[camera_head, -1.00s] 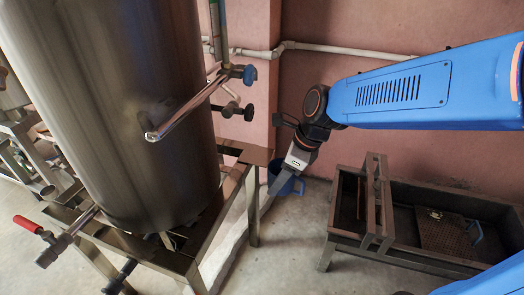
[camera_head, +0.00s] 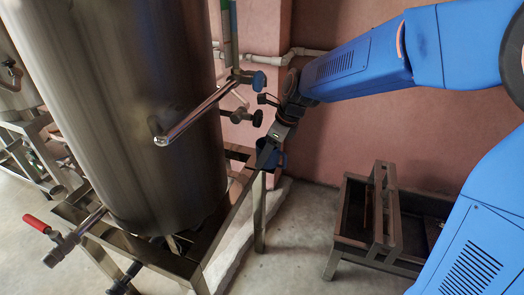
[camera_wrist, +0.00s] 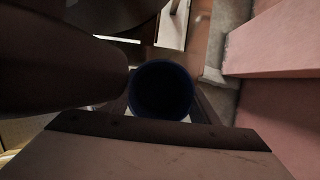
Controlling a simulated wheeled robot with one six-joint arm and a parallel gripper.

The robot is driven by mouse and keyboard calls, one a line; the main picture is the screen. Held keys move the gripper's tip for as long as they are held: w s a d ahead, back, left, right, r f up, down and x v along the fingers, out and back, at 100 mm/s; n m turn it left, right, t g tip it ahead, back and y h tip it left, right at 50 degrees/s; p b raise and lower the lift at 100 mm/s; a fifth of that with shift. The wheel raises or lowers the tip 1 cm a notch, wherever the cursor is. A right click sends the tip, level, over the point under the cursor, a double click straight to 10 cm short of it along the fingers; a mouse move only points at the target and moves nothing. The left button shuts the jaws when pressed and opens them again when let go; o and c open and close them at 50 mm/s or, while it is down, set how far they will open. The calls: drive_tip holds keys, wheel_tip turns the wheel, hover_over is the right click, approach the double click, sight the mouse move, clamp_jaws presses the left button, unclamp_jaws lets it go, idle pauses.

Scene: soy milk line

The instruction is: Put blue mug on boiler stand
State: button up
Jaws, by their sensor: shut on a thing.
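The blue mug (camera_head: 282,160) is in my gripper (camera_head: 268,158), near the right rear corner of the boiler stand. In the wrist view the mug (camera_wrist: 161,65) shows its round blue rim and dark inside, opening toward the camera, next to the gripper's dark finger (camera_wrist: 160,130). The gripper is shut on the mug; the exact grip is partly hidden. The boiler stand (camera_head: 260,212) is a metal frame under the large steel boiler (camera_head: 135,110). The mug appears at about the height of the stand's top; I cannot tell whether it touches it.
A steel pipe (camera_head: 195,116) and valves with blue (camera_head: 258,80) and black handles stick out from the boiler close to my gripper. A pink wall (camera_head: 350,140) is behind. A dark metal trough (camera_head: 355,225) stands on the floor to the right.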

drive_tip(key=shift+w+a, duration=0.25)
drive_tip(key=shift+w, duration=0.25)
drive_tip(key=shift+w+a+f, duration=0.25)
drive_tip(key=shift+w, duration=0.3)
drive_tip(key=shift+w+a+f, duration=0.2)
drive_tip(key=shift+w+f, duration=0.05)
drive_tip(key=shift+w, duration=0.3)
drive_tip(key=shift+f, duration=0.25)
drive_tip(key=shift+f, duration=0.1)
drive_tip(key=o, duration=1)
drive_tip(key=shift+o, duration=0.2)
drive_tip(key=shift+d+r, duration=0.15)
drive_tip(key=shift+r, duration=0.3)
drive_tip(key=s+d, duration=0.4)
drive_tip(key=d, duration=0.7)
drive_tip(key=shift+s+d+r, duration=0.15)
drive_tip(key=shift+d+r, duration=0.05)
drive_tip(key=shift+d, duration=0.05)
